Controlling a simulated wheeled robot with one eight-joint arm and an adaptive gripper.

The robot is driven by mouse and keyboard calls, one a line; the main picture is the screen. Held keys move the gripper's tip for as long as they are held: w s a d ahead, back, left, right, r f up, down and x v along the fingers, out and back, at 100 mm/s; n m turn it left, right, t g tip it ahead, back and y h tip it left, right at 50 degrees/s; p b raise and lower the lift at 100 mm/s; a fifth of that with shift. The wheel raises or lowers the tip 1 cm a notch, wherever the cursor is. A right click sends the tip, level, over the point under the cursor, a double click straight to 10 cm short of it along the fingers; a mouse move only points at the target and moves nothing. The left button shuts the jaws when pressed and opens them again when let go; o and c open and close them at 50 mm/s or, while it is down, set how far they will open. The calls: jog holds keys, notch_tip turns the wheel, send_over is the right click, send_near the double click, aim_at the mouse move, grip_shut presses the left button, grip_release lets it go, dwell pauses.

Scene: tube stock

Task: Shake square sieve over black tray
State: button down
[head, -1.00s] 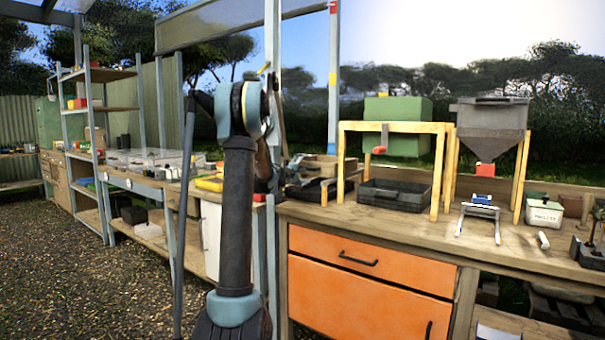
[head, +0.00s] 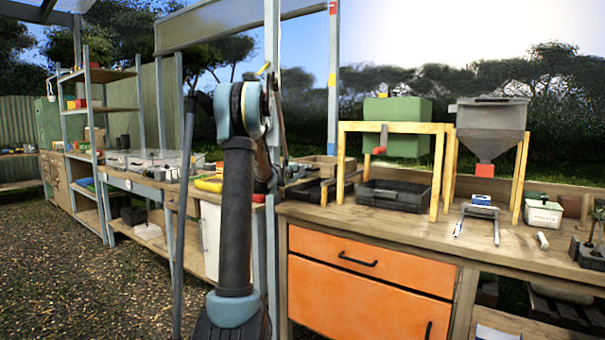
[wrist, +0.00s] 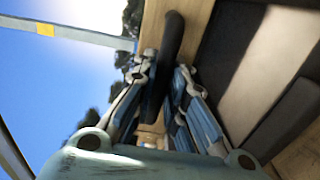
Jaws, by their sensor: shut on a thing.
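My gripper (wrist: 160,90) is shut on a dark bar-like handle (wrist: 174,35) in the wrist view. In the head view, my gripper is mostly hidden behind my arm and the grey post. A low dark frame (head: 312,189) on the bench just right of that post may be the square sieve, but I cannot tell whether the handle belongs to it. A black tray (head: 398,205) sits on the bench under a yellow wooden stand, to the right of the dark frame. In the wrist view, a dark-edged shape with a pale inside lies beside the fingers; I cannot tell what it is.
The yellow stand (head: 438,165) stands over the tray, with a red-handled crank at its front. A grey hopper (head: 490,130) stands right of it. A wooden box (head: 322,164) lies behind the dark frame. The grey post (head: 274,60) rises close to my arm.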

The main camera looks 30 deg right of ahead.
jog(key=shift+v, duration=3.6)
jog(key=shift+x, duration=3.6)
jog(key=shift+c, duration=1)
grip_release()
jog(key=shift+f, duration=0.1)
